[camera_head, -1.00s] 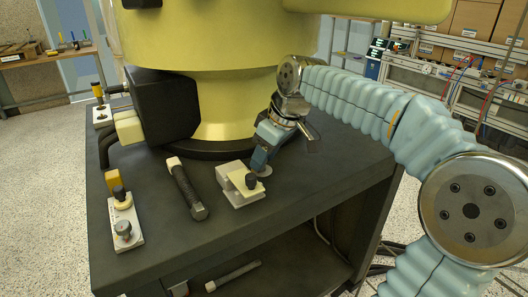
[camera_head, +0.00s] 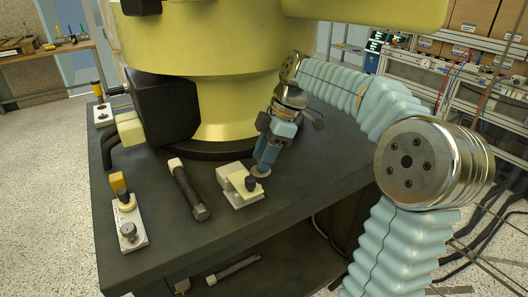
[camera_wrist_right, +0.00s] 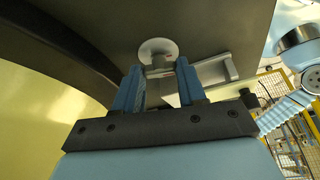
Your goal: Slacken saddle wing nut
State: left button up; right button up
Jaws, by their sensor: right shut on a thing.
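The saddle (camera_head: 238,195) is a cream and grey block clamp with a black knob (camera_head: 251,183), on the dark bench top. In the right wrist view, the fingers (camera_wrist_right: 160,76) are shut on a small grey part just at the disc, which I take for the wing nut (camera_wrist_right: 160,72). The fingers partly hide it. My left gripper is out of view.
A dark bar with pale ends (camera_head: 187,188) lies left of the saddle. A white plate with knobs (camera_head: 129,225) sits at the bench's left edge. A big yellow column (camera_head: 235,100) stands behind. The bench front right is clear.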

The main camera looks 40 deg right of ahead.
jog(key=shift+n, duration=0.5)
jog(key=o, duration=0.8)
jog(key=p+v, duration=0.1)
jog(key=v, duration=0.4)
jog(key=shift+w, duration=0.2)
jog(key=s+d, duration=0.1)
jog(key=d, duration=0.2)
jog(key=s+d, duration=0.1)
jog(key=d, duration=0.3)
jog(key=s+d, duration=0.2)
jog(key=d, duration=0.2)
jog(key=shift+d, duration=0.25)
